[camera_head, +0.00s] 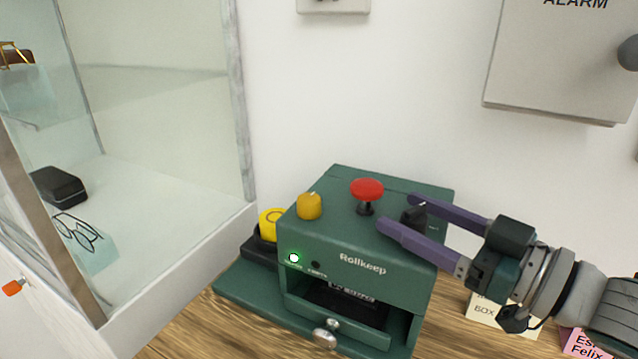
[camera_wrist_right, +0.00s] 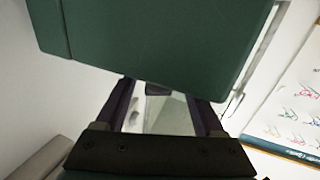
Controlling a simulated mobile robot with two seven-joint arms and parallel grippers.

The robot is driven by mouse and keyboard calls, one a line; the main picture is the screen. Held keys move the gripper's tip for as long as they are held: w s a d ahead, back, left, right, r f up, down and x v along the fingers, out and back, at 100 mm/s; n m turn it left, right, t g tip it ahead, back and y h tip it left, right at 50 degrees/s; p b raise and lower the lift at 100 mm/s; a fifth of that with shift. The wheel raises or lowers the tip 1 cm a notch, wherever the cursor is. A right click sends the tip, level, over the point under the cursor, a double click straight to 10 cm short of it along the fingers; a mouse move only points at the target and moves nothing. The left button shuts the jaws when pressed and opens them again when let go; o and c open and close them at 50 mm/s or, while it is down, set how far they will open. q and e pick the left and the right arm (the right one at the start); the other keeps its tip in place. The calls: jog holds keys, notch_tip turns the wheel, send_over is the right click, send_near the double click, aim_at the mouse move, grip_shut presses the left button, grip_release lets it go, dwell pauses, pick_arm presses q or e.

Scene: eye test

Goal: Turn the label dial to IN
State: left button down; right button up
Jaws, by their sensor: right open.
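The green machine marked Rollkeep (camera_head: 350,240) stands on a wooden surface. On its top, at the right, is a black knob (camera_head: 413,215), seemingly a dial; its setting and any IN mark cannot be read. A yellow knob (camera_head: 309,206) is at the top left; I cannot tell which knob is the label dial. My right gripper (camera_head: 397,211) reaches in from the right, open, with its purple fingers on either side of the black knob; contact cannot be told. In the right wrist view, the open fingers (camera_wrist_right: 162,92) show below a large green surface (camera_wrist_right: 150,35). My left gripper is not in view.
A red mushroom button (camera_head: 367,190) stands just left of the black knob. A yellow round thing (camera_head: 271,222) is at the machine's left. A glass case (camera_head: 150,110) stands at the left. A grey ALARM box (camera_head: 560,60) hangs on the wall. A cream box (camera_head: 485,309) is below my right arm.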

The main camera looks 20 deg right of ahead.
jog(key=shift+c, duration=0.2)
grip_shut()
dwell(0.4)
